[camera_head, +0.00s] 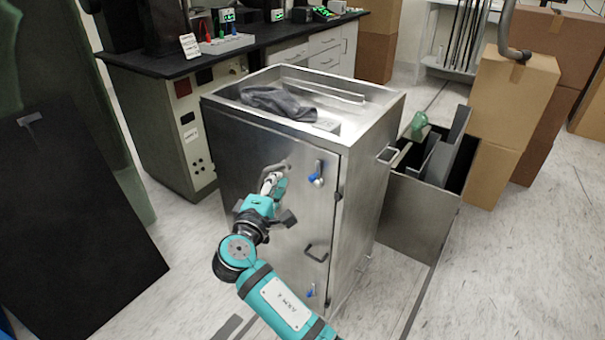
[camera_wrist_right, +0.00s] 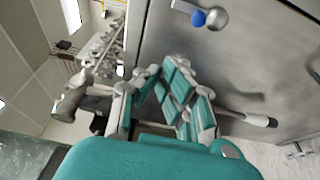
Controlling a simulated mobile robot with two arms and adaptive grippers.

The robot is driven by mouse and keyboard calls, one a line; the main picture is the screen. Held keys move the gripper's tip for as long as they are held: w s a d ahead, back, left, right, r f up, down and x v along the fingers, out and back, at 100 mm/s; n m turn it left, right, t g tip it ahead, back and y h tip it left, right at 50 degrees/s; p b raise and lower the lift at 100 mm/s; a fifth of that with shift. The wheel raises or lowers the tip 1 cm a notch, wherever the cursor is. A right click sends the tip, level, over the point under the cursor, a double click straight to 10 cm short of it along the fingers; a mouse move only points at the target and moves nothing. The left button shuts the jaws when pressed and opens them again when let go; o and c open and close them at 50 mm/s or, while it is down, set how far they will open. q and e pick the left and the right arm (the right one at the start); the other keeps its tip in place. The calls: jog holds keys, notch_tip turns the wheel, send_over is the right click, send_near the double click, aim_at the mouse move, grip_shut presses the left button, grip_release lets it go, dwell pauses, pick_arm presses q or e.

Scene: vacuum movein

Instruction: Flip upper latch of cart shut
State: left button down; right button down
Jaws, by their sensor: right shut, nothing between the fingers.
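The metal cart (camera_head: 265,165) stands upright with its front door facing me. Its upper latch (camera_head: 318,173), with blue parts, is near the top right of the door. In the right wrist view the latch (camera_wrist_right: 205,16) shows at the top as a metal piece with a blue knob. My right gripper (camera_head: 273,180) is shut and empty. It is in front of the door, left of the latch and apart from it in the picture; whether it touches the door I cannot tell. The gripper's fingers (camera_wrist_right: 165,98) fill the middle of the wrist view. My left gripper is not in view.
A door handle (camera_head: 317,253) and a lower blue latch (camera_head: 311,291) are below. A dark cloth (camera_head: 275,102) lies in the cart's open top. A metal bin (camera_head: 415,212) stands close on the right, a bench (camera_head: 180,125) behind left. Floor at lower right is clear.

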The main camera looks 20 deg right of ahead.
aim_at(307, 155)
jog(key=shift+r, duration=0.2)
